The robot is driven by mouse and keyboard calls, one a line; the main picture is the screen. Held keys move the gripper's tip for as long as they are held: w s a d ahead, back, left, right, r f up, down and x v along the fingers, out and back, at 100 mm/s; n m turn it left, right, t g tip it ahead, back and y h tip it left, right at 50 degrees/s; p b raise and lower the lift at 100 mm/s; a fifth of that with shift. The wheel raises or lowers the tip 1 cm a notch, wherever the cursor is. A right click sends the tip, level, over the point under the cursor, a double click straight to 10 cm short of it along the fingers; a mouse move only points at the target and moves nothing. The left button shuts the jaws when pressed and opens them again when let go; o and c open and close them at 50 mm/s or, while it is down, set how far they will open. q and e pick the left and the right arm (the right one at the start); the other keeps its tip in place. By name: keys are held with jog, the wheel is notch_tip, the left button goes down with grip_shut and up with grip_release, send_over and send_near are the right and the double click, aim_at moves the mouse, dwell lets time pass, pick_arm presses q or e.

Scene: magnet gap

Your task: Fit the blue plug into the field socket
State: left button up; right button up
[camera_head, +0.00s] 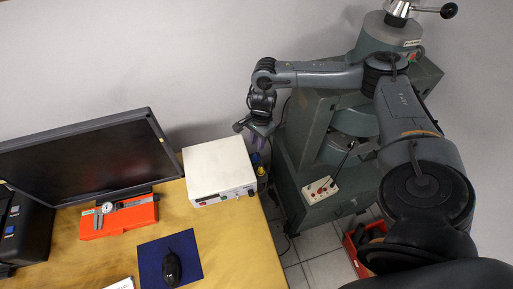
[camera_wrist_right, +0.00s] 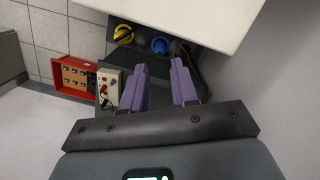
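A blue round-ended piece (camera_wrist_right: 159,45), which looks like the blue plug, is beside the white instrument box in the right wrist view. It shows as a small blue spot (camera_head: 255,159) in the head view. My right gripper (camera_wrist_right: 159,65) is open, its two purple fingers apart and empty, with the blue piece seen beyond the gap between them. In the head view this gripper (camera_head: 254,132) is above and behind the box's right side. A pale panel with red and dark spots (camera_head: 320,190) sits on the green magnet stand; I cannot tell which spot is the field socket. My left gripper is not in view.
A yellow round piece (camera_wrist_right: 123,34) is left of the blue one. The white instrument box (camera_head: 219,168) stands on the wooden table (camera_head: 222,245). A monitor (camera_head: 90,158), an orange case (camera_head: 119,217) and a mouse (camera_head: 172,269) are leftward. A red box (camera_wrist_right: 74,77) is on the floor.

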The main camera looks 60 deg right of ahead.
jog(key=r, duration=0.4)
jog(key=shift+s+d+r, duration=0.1)
jog(key=shift+d+r, duration=0.15)
jog(key=shift+r, duration=0.1)
